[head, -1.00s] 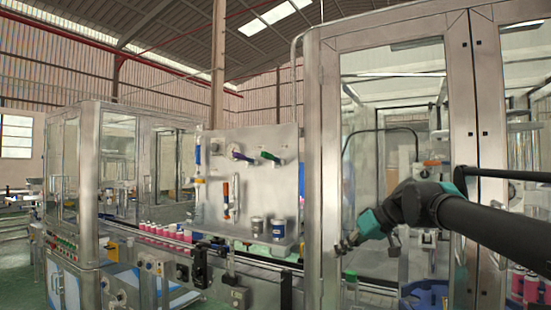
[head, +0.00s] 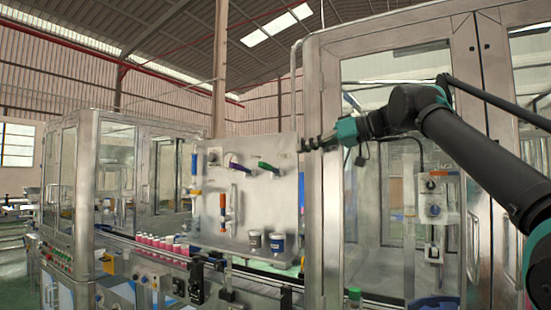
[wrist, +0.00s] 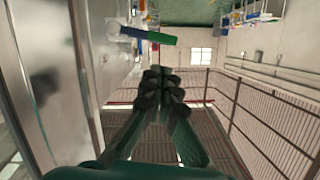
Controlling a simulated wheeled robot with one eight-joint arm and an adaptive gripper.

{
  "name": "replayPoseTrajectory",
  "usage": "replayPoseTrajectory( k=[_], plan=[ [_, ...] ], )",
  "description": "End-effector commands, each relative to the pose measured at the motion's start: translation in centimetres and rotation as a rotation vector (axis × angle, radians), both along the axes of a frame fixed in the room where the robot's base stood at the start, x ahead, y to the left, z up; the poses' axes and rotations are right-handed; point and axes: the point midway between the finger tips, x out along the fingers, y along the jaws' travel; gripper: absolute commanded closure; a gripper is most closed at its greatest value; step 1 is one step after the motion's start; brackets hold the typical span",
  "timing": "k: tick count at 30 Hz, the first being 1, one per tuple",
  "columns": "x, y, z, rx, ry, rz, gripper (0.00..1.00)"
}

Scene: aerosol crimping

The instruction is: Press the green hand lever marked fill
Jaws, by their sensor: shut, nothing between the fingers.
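The green hand lever (head: 268,167) sticks out from the upper right of the grey panel, sloping down to the right. It also shows in the wrist view (wrist: 161,38), above my fingertips. Its marking is too small to read. My gripper (head: 303,144) is to the right of the lever and a little higher in the head view, apart from it. In the wrist view my gripper (wrist: 160,76) has its dark fingertips together and empty, with a visible gap to the lever.
A purple lever (head: 238,164) sits left of the green one. A metal-framed glass cabinet (head: 312,190) stands right of the panel. Pink cans (head: 152,241) line the conveyor.

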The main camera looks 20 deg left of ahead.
Motion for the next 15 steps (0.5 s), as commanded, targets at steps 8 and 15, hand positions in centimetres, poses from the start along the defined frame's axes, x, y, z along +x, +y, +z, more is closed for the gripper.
replayPoseTrajectory(
  k=[8, 15],
  plan=[
    [0.0, 0.0, 0.0, 0.000, -0.001, 0.000, 1.00],
    [0.3, 1.5, -0.4, -0.001, -0.001, 0.004, 1.00]
  ],
)
